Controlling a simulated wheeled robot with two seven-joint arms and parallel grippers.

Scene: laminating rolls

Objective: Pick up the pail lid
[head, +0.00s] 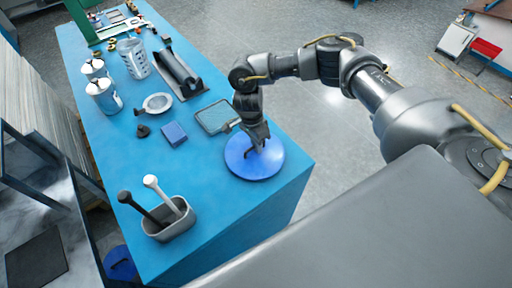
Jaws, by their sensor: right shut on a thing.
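The pail lid (272,167) is a flat, round blue disc near the right front edge of the blue table. My right gripper (257,148) is over the middle of the lid, pointing down, and is shut on it. The exact grip point is partly hidden by the fingers. I cannot tell whether the lid rests on the table or is just above it. My left gripper is not in view.
A grey bin (172,226) with a black and a white tool stands at the front. A blue block (174,134), a grey-framed pad (214,117), a strainer (157,103), a black roller (178,70) and metal cans (104,96) are farther back on the table (215,200).

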